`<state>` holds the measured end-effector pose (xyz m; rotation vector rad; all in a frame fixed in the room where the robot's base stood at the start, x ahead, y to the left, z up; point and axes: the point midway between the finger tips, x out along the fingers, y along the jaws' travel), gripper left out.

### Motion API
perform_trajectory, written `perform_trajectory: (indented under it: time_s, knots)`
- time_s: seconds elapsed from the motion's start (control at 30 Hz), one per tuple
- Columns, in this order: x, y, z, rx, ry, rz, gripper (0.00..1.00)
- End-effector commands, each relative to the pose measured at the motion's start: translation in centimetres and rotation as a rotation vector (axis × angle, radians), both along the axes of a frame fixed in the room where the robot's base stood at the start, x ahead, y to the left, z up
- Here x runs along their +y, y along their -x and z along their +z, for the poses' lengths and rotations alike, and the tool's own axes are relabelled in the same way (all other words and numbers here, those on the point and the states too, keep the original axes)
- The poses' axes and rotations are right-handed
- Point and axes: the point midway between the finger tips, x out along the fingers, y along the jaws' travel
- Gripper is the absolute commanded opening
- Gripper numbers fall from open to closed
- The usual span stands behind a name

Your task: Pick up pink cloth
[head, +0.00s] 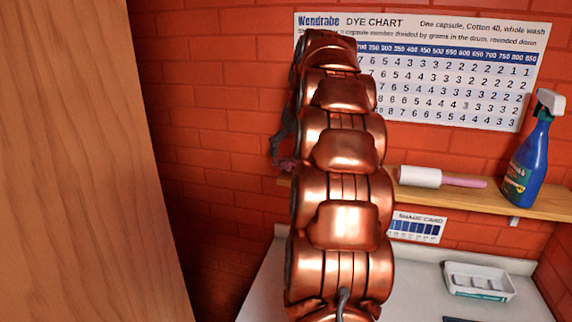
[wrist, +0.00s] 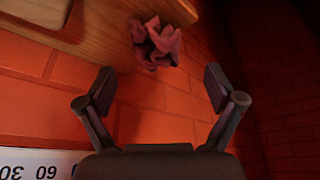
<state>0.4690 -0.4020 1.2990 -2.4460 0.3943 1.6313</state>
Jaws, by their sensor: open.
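The pink cloth (wrist: 157,44) is a crumpled bundle at the end of a wooden shelf in the wrist view, lying over or against its edge. A small part of the cloth (head: 288,164) shows in the head view beside the shelf's left end, mostly hidden by my arm. My gripper (wrist: 158,82) is open and empty, its two fingers spread wide. The cloth is ahead of the gap between the fingers, apart from both. In the head view my gripper (head: 279,147) is a dark shape largely behind my copper arm.
The wooden shelf (head: 540,203) holds a blue spray bottle (head: 527,150) and a white roller (head: 420,177) with a pink handle. A dye chart (head: 450,75) hangs on the brick wall. Below is a pale counter with a white tray (head: 478,283). A wooden panel (head: 75,160) stands at left.

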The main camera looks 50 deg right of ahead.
Motion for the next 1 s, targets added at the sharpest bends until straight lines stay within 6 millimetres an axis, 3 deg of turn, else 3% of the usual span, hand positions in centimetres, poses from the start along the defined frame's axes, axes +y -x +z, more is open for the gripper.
perform_trajectory:
  time_s: [0.33,0.63,0.9,1.0]
  knots:
    - [-0.5,-0.6,-1.5,0.003,-0.003,0.003,0.93]
    - [-1.0,-1.7,-4.4,0.003,-0.005,0.005,0.93]
    - [-1.1,-1.8,-4.8,0.001,-0.001,0.005,0.93]
    - [-1.1,-1.8,-4.8,0.001,-0.001,0.005,0.84]
